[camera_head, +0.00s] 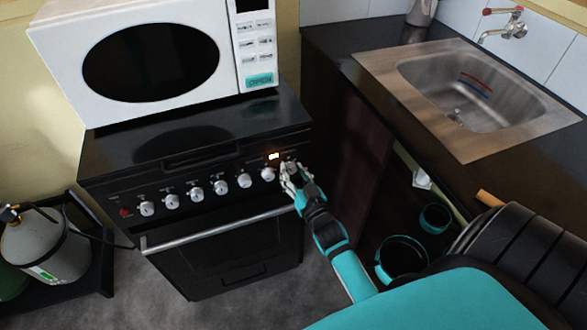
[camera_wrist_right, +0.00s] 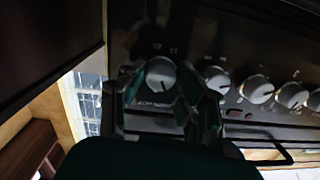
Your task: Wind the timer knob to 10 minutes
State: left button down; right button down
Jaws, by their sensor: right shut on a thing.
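The black stove (camera_head: 225,222) has a row of silver knobs along its front panel. In the right wrist view, this timer knob (camera_wrist_right: 160,73) is round and silver and sits between the two fingers of my right gripper (camera_wrist_right: 158,88). The fingers are shut on its sides. Small white marks around the knob are too blurred to read. My left gripper is not in view.
The oven handle (camera_head: 220,231) runs below the knobs. A white microwave (camera_head: 150,62) stands on the stove. A counter with a sink (camera_head: 465,95) is at right, and a gas cylinder (camera_head: 45,248) is at left.

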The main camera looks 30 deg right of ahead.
jog(key=n+p, duration=0.1)
jog(key=n, duration=0.2)
jog(key=shift+n, duration=0.3)
jog(key=n, duration=0.3)
jog(key=shift+a, duration=0.1)
jog(key=n, duration=0.3)
jog(key=shift+f+n+h, duration=0.1)
jog(key=shift+n+h, duration=0.2)
jog(key=shift+n, duration=0.1)
jog(key=shift+n+g, duration=0.3)
jog(key=shift+n, duration=1.2)
jog(key=c, duration=1)
grip_release()
jog(key=shift+o, duration=0.2)
